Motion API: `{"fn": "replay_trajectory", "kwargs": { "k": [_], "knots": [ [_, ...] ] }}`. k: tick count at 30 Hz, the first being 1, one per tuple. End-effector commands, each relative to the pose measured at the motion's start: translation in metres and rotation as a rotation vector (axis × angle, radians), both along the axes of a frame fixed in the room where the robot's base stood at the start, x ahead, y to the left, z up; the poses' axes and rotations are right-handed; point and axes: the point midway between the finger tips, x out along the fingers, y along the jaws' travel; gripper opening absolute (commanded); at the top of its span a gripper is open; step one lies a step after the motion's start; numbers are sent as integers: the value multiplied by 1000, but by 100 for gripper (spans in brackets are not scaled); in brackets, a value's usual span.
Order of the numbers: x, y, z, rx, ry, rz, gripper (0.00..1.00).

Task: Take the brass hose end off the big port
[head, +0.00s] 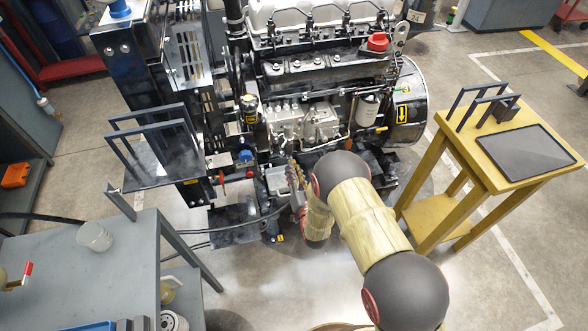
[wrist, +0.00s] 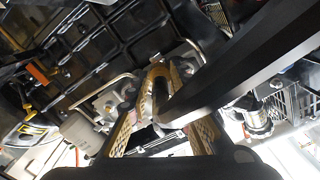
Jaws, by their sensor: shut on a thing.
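My gripper (head: 296,188) is low at the front of the engine (head: 320,75), beside its lower fittings. In the wrist view my gripper (wrist: 160,108) is shut, with its tan ribbed fingers around the end of a thick black hose (wrist: 240,63). The hose runs from between the fingers to the upper right. The brass hose end is mostly hidden by the fingers, and its colour is close to theirs. I cannot make out the big port or whether the hose end still touches it.
A yellow stand (head: 452,150) with a dark pad (head: 526,152) is on the right. Dark hoses (head: 225,220) trail low across the left. Floor shows between engine and stand.

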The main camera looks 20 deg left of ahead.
Motion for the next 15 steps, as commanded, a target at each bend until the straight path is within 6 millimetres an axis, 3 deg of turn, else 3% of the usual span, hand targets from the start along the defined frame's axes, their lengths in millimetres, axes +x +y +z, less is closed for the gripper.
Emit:
{"fn": "replay_trajectory", "kwargs": {
  "k": [15],
  "knots": [
    [-24, -15, 1, 0, -1, 0, 0]
  ]
}}
